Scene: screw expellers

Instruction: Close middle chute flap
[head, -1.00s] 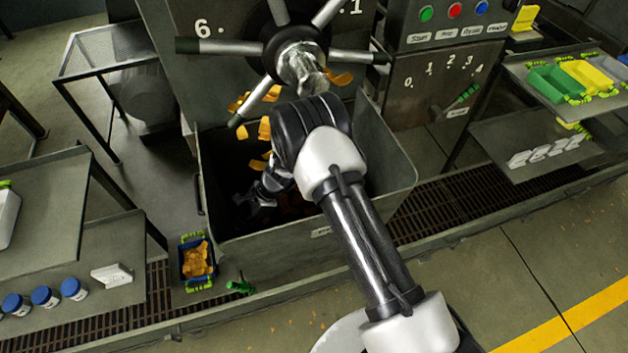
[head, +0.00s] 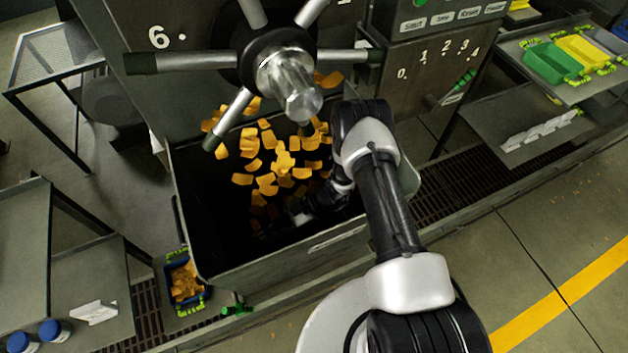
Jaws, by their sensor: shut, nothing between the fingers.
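My arm reaches down into a large dark open bin (head: 345,243) below the machine. My gripper (head: 268,230) is low inside the bin, in deep shadow and hard to make out. It appears shut and holds nothing that I can see. Several orange flakes (head: 285,160) are above and beside it, below the machine's spoked handwheel (head: 285,70). I cannot make out the middle chute flap; the handwheel, the bin and my arm cover much of that area.
A control panel (head: 455,15) with buttons is above a numbered 0 to 4 scale with a green-handled lever (head: 464,80). Trays (head: 560,62) stand on a shelf at right. A small blue box of orange flakes (head: 185,281) sits left of the bin. Floor is clear at lower right.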

